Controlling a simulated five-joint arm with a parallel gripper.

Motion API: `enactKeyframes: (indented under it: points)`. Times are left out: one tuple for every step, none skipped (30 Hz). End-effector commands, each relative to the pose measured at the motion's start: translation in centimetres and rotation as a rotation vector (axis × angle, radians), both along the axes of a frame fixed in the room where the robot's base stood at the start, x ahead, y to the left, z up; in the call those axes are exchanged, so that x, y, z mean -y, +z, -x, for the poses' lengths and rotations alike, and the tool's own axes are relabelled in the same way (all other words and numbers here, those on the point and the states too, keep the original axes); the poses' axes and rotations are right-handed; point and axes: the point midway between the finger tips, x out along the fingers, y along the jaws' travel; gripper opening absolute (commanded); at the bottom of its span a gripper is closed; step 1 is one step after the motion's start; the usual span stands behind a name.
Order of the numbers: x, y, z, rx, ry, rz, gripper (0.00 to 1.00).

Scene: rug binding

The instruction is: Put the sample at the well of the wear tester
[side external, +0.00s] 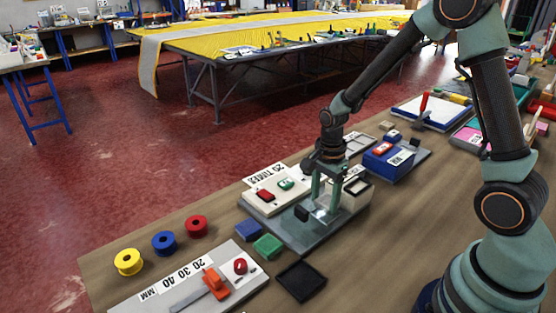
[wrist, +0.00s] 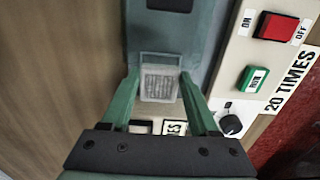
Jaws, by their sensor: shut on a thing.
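The wear tester's grey base (side external: 287,229) lies on the bench, with a cream control panel (side external: 262,200) bearing red and green buttons and a "20 TIMES" label. The panel is at the right in the wrist view (wrist: 243,62). My gripper (wrist: 160,76) points down over the grey base, shut on a clear box-like piece (wrist: 160,84) with a pale, ribbed inside. This piece also shows in the side view (side external: 327,210). A blue block (side external: 249,229) and a green block (side external: 268,246) lie near the base's front edge. I cannot tell which thing is the sample, or make out the well.
A small dark block (side external: 302,213) stands on the base. A pale open-topped box (side external: 356,187) is just behind my gripper. A black tray (side external: 301,282), a grey board with an orange tool (side external: 216,283) and spools (side external: 163,243) lie in front. A blue device (side external: 388,160) stands behind.

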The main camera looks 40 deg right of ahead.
Motion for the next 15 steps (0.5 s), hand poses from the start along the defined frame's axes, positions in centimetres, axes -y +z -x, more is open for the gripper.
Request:
enactKeyframes:
  points:
    - [0.0, -0.8, 0.1, -0.004, 0.0, 0.0, 0.08]
    - [0.0, -1.2, 0.1, -0.005, 0.0, 0.0, 0.08]
    - [0.0, -1.6, 0.1, -0.004, 0.0, 0.0, 0.08]
    - [0.0, -1.9, 0.0, -0.003, 0.0, 0.0, 0.08]
    - [0.0, -2.1, 0.0, -0.003, 0.0, 0.0, 0.08]
    - [0.0, -2.3, 0.0, -0.002, 0.0, 0.0, 0.08]
    - [0.0, -2.4, 0.0, -0.001, 0.0, 0.0, 0.08]
    - [0.0, -2.4, 0.0, 0.0, 0.0, 0.0, 0.08]
    - [0.0, -2.4, 0.0, 0.001, 0.0, 0.0, 0.08]
    - [0.0, -2.4, -0.1, 0.001, 0.0, 0.0, 0.08]
    - [0.0, -2.3, -0.1, 0.001, 0.0, 0.0, 0.08]
    - [0.0, -2.3, 0.0, 0.001, 0.0, 0.0, 0.08]
    - [0.0, -2.3, 0.0, 0.001, 0.0, 0.0, 0.08]
    - [0.0, -2.3, 0.0, 0.001, 0.0, 0.0, 0.08]
    - [0.0, -2.4, 0.0, 0.001, 0.0, 0.0, 0.08]
